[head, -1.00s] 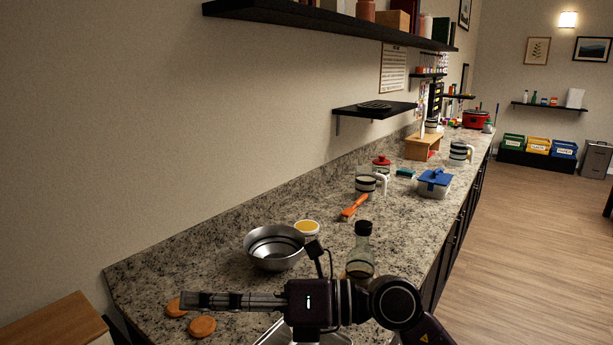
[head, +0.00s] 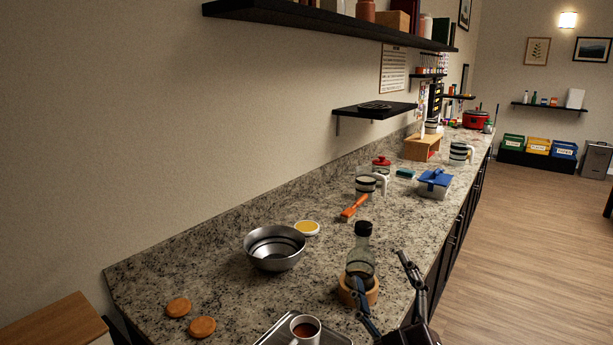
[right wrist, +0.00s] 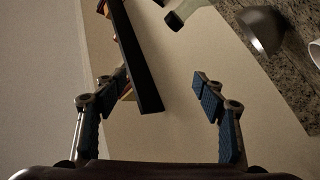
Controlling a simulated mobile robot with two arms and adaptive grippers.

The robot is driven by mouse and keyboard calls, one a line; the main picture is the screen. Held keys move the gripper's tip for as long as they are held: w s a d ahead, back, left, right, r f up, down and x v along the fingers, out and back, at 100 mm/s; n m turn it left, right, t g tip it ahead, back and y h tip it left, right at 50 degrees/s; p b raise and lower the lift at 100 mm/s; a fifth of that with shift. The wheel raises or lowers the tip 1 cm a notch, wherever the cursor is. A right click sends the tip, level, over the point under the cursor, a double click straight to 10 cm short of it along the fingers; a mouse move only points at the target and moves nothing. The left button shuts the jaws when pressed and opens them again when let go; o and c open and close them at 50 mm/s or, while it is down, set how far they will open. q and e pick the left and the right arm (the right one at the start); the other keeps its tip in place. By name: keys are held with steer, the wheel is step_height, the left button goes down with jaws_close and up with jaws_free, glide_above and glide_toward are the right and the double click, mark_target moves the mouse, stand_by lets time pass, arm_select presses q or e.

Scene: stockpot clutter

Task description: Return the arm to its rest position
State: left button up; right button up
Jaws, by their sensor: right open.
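My right gripper (head: 378,272) is at the lower middle-right of the head view, with its fingers pointing up the picture. The fingers are apart with nothing between them; in the right wrist view the gap (right wrist: 160,85) is also empty. In the head view it is just right of a glass bottle with a dark cap (head: 361,258), with a small gap or overlap I cannot judge. My left gripper is not in view.
A wooden ring-like holder (head: 371,296) is at the bottle's base. A mug with brown contents (head: 305,329) stands on a tray (head: 270,333). A steel bowl (head: 274,262), orange brush (head: 354,207) and two round brown pieces (head: 202,327) lie on the counter. A black shelf (head: 374,112) is above.

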steer(key=s+d+f+m+g+h, duration=0.2)
steer(key=s+d+f+m+g, duration=0.15)
steer(key=f, duration=0.75)
steer(key=s+d+f+m+g+h, duration=0.2)
steer(key=s+d+f+g, duration=0.25)
steer(key=f, duration=0.55)
steer(key=s+a+f+m+g+y, duration=0.1)
steer(key=s+f+g, duration=0.5)
steer(key=s, duration=0.5)
steer(key=s+f+m+g+y, duration=0.1)
steer(key=s+f+g, duration=0.2)
steer(key=s+f, duration=0.6)
steer(key=s+f+g, duration=0.1)
steer(key=s+f, duration=0.1)
steer(key=f, duration=1)
steer(key=s+f+g, duration=0.1)
steer(key=s+f, duration=0.1)
steer(key=f, duration=1.1)
steer(key=s+d+f, duration=0.2)
steer(key=s+f, duration=1.3)
steer(key=s, duration=0.2)
steer(key=shift+s+d+f+n+g, duration=0.15)
steer(key=shift+d+f+n+g, duration=0.2)
steer(key=shift+f+g, duration=0.05)
